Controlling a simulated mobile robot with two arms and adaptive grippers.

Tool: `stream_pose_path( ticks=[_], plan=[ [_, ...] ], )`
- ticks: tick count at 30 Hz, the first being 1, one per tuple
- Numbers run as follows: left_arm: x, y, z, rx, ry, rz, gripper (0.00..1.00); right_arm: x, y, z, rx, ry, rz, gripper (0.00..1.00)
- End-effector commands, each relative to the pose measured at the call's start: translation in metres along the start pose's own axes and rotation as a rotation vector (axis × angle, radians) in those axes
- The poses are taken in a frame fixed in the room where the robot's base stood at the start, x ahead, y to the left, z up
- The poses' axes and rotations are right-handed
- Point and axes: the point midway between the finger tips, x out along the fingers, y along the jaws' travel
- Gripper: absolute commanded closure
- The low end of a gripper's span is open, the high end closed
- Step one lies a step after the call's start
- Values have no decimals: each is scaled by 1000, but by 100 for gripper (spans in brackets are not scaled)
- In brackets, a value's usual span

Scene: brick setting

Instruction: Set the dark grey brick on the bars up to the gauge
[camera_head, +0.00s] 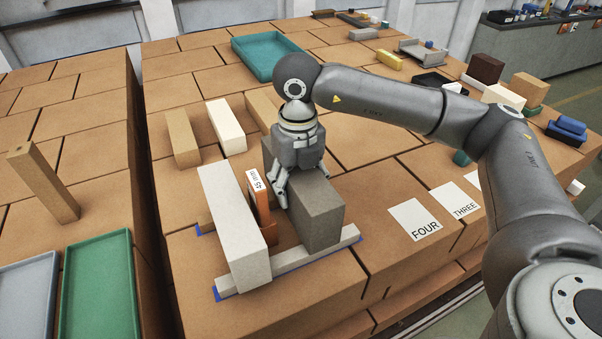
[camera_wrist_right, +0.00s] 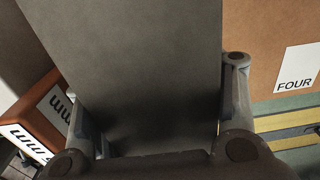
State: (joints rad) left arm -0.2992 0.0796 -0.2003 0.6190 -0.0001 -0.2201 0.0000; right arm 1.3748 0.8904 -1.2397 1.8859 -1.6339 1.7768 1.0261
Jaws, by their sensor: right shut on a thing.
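My right gripper (camera_head: 299,192) is shut on the dark grey brick (camera_head: 321,222), its fingers astride the brick's width. The brick also fills the middle of the right wrist view (camera_wrist_right: 140,60). It stands over the light grey front bar (camera_head: 300,258); I cannot tell whether it touches the bar. The orange gauge (camera_head: 262,213), labelled 45 mm, stands between it and a long white brick (camera_head: 240,245) lying across the bars. The gauge shows at the left of the wrist view (camera_wrist_right: 48,108); any small gap to the dark brick is unclear. The rear bar is mostly hidden. My left gripper is out of view.
Blue marks (camera_head: 218,294) show at the bar ends. White and tan bricks (camera_head: 226,126) stand behind. A teal tray (camera_head: 266,57) is further back. A gap separates the left brick stack.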

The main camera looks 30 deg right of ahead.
Motion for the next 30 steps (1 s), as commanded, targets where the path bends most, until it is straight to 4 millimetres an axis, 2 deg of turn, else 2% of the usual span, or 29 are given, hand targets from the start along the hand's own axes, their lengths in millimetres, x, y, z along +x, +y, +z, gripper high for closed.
stream_pose_path(
  ticks=[1,6,16,28,29,30],
  plan=[
    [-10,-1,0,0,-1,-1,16,-1,0,-1,0,0,0,100],
    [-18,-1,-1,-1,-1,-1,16,14,0,0,1,-2,1,100],
    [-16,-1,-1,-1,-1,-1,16,18,0,0,1,-5,2,100],
    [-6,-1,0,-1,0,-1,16,27,0,0,1,-4,2,100],
    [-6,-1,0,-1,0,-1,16,29,0,-1,1,1,0,38],
    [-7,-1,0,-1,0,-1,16,28,0,-1,1,1,0,33]
  ],
)
